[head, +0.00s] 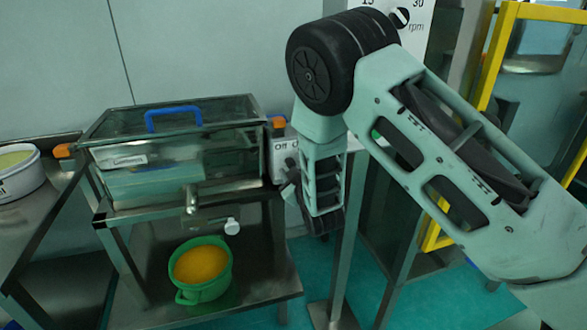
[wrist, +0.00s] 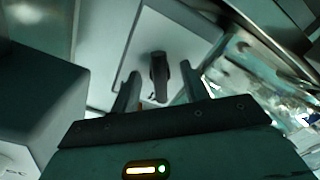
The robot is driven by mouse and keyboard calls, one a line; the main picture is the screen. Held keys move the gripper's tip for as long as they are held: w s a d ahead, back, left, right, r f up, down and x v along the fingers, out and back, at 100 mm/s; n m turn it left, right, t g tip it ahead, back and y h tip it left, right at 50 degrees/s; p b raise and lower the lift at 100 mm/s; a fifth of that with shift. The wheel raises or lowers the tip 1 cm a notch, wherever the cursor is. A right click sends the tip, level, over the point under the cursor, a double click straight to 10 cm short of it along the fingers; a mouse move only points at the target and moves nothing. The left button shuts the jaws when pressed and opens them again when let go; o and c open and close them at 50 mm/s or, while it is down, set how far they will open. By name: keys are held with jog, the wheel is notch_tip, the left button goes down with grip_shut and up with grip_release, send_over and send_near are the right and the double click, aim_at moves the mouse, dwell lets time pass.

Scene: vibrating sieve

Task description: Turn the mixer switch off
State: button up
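The mixer switch is a black knob (wrist: 158,72) on a pale panel, seen in the wrist view. In the head view the pale switch panel (head: 281,160) with "Off" lettering is at the right end of the steel mixer box (head: 150,183); my gripper hides the knob there. My gripper (wrist: 158,88) is open in the wrist view, with one finger on each side of the knob in the picture. Gaps show between the knob and both fingers, and I cannot tell whether the fingertips reach its depth. In the head view my gripper (head: 291,190) is in front of the panel.
The mixer has a blue lid handle (head: 173,118). A green bowl (head: 203,289) with orange contents stands on the shelf (head: 262,292) below. A white container (head: 22,178) is at the left. A dial panel (head: 412,40) marked rpm and a yellow frame (head: 497,60) stand behind my arm.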

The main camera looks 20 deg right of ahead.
jog(key=s, duration=1.7)
jog(key=shift+s+r, duration=0.2)
jog(key=shift+s, duration=0.05)
jog(key=shift+d, duration=0.1)
jog(key=shift+w+p, duration=0.1)
jog(key=shift+p, duration=0.2)
